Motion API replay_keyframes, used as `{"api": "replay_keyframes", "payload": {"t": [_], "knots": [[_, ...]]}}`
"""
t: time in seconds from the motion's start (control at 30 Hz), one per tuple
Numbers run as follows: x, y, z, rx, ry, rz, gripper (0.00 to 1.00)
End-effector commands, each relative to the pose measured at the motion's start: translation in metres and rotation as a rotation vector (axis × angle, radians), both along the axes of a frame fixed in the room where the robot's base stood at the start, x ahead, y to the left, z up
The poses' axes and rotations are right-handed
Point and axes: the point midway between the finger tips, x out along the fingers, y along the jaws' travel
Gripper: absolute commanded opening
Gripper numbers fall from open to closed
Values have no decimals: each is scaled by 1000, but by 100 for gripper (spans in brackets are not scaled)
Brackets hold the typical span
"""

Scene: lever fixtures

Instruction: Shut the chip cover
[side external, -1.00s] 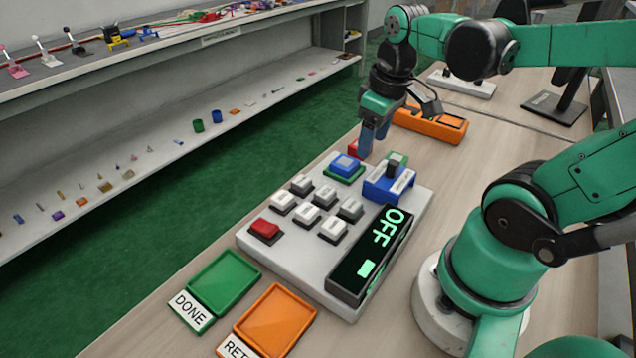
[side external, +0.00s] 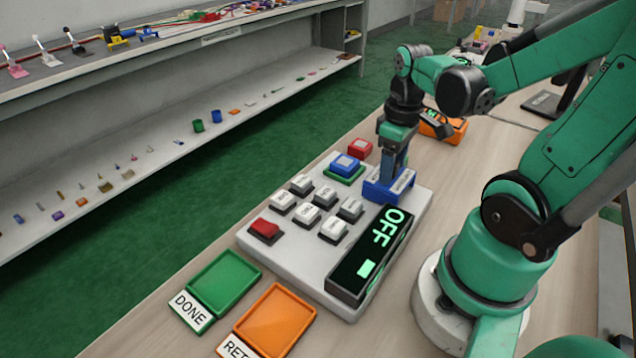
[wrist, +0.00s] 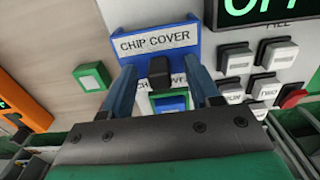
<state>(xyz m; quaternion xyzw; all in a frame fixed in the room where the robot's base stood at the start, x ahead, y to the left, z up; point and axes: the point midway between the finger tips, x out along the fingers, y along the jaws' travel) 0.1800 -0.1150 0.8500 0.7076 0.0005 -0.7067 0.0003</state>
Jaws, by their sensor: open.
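The chip cover (side external: 381,191) is a blue fixture at the far right corner of the grey keypad panel. In the wrist view its blue frame (wrist: 207,38) carries a white "CHIP COVER" label, with a black knob (wrist: 160,70) below it. My gripper (wrist: 163,80) is open, with one finger on each side of the knob. Whether the fingers touch the knob cannot be told. In the side view my gripper (side external: 394,172) reaches down over the cover and hides the knob. A second, partly covered label shows behind the knob.
Green (side external: 227,276) and orange (side external: 275,316) trays lie in front. An orange device (side external: 440,125) stands behind.

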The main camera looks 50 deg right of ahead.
Motion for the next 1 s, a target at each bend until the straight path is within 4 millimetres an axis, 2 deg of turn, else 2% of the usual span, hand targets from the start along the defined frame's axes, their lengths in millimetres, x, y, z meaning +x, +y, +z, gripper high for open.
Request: {"api": "replay_keyframes", "payload": {"t": [0.17,0.27,0.37,0.4,1.0], "knots": [[0,0,0,0,0,0,55],[0,0,0,0,0,0,33],[0,0,0,0,0,0,4],[0,0,0,0,0,0,0],[0,0,0,2,0,0,0]]}}
